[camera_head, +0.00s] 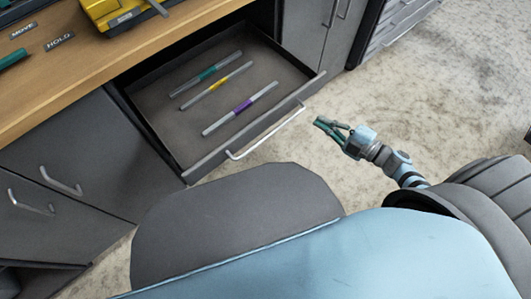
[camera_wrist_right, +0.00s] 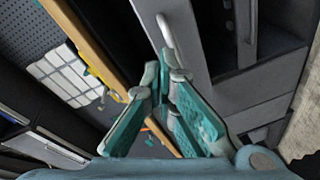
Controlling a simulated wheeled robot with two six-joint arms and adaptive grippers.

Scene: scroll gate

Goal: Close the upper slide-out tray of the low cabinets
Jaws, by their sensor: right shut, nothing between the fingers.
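The upper slide-out tray (camera_head: 175,125) is pulled out from under the wooden counter in the head view. Its dark grey front panel (camera_head: 212,158) has a pale bar handle (camera_head: 268,133). My right gripper (camera_head: 321,124) is shut and empty, to the right of the handle and apart from it in the head view. In the right wrist view, my gripper fingers (camera_wrist_right: 165,72) point toward a grey panel (camera_wrist_right: 190,45) with a pale handle (camera_wrist_right: 166,30). I cannot tell there how near the fingers are. My left gripper is out of view.
Three marker-like rods, with teal (camera_head: 207,73), yellow (camera_head: 216,88) and purple (camera_head: 241,107) bands, lie in the tray. The wooden counter (camera_head: 110,70) carries a yellow object (camera_head: 120,14) and MOVE and HOLD labels. Closed cabinet doors (camera_head: 85,160) stand at left. Speckled floor (camera_head: 440,90) is clear at right.

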